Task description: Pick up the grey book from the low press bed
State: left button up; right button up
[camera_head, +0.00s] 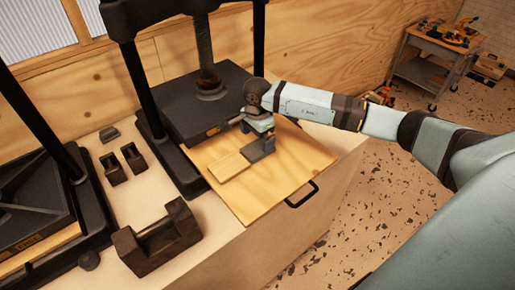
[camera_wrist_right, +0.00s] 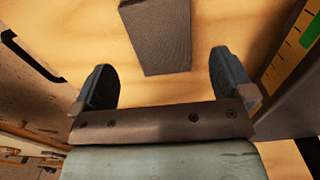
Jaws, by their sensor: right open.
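A grey, textured, flat-faced block that looks like the grey book (camera_wrist_right: 158,38) shows at the top of the right wrist view, and its upper end is cut off. It lies ahead of and between the fingers of my right gripper (camera_wrist_right: 162,82), and neither finger touches it there. My right gripper (camera_head: 260,142) is open over the wooden press bed (camera_head: 296,158) in the head view. My left gripper is not in view.
A pale wooden block (camera_head: 229,166) lies on the bed, left of my gripper. The dark press plate (camera_head: 205,105) overhangs the bed's back. A black handle (camera_head: 302,195) sits at the front edge. Dark metal weights (camera_head: 155,238) stand on the bench to the left.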

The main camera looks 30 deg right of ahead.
aim_at(258, 148)
jog(key=shift+w+d+f+p, duration=0.1)
jog(key=shift+f+p, duration=0.3)
jog(key=shift+f, duration=0.75)
jog(key=shift+d+f+p, duration=0.1)
jog(key=shift+f+p, duration=0.25)
jog(key=shift+f, duration=0.8)
jog(key=c, duration=1)
jog(key=shift+r, duration=0.15)
